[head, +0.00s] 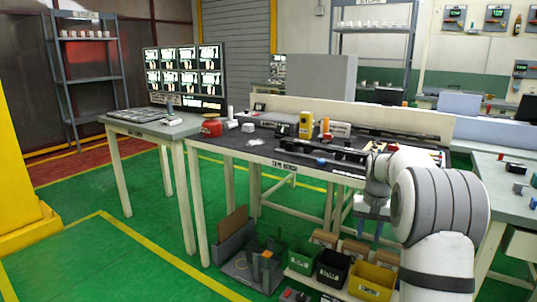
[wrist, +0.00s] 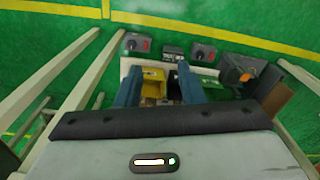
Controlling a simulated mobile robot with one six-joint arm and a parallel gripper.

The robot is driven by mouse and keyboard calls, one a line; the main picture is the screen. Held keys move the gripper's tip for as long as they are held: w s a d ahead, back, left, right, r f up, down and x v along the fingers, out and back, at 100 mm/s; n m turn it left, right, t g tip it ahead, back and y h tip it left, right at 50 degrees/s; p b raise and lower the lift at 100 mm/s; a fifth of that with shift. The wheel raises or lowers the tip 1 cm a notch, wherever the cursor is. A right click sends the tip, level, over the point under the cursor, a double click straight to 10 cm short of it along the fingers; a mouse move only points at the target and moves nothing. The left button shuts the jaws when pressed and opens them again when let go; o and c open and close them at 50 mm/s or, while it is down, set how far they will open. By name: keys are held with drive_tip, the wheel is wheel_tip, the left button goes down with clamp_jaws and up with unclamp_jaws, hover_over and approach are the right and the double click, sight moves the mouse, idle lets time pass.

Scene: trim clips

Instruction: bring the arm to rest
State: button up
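My arm reaches down at the right of the head view, in front of the trim bench (head: 262,158). My gripper (head: 371,232) hangs below the bench top with its blue fingers pointing down. In the wrist view my gripper (wrist: 158,68) has its two fingers well apart, with nothing visible held between them. Below and between the fingers shows the yellow bin (wrist: 153,74), seen also in the head view (head: 372,284). The height of the fingertips above the bin is hard to tell.
A black bin (head: 333,269) and a green bin (head: 304,257) stand left of the yellow one on a low platform. Bench legs (wrist: 62,75) rise close by in the wrist view. A grey side table (head: 515,190) is at right. Green floor is open at left.

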drive_tip(key=s+a+r+n+t+p, duration=0.1)
drive_tip(key=s+a+r+p, duration=0.4)
drive_tip(key=s+r, duration=0.35)
drive_tip(key=s+a+r+n+p, duration=0.1)
drive_tip(key=s+a+r+p, duration=0.35)
drive_tip(key=s+r, duration=0.4)
drive_tip(key=s+a+r+p, duration=0.2)
drive_tip(key=s+p, duration=0.2)
drive_tip(key=s, duration=0.4)
drive_tip(key=s+a+r+n+t+p, duration=0.1)
drive_tip(key=s+p, duration=0.3)
drive_tip(key=s, duration=0.4)
drive_tip(key=shift+s+a+r+n+p, duration=0.2)
drive_tip(key=shift+a+r+n+p, duration=0.1)
drive_tip(key=shift+a+r, duration=0.5)
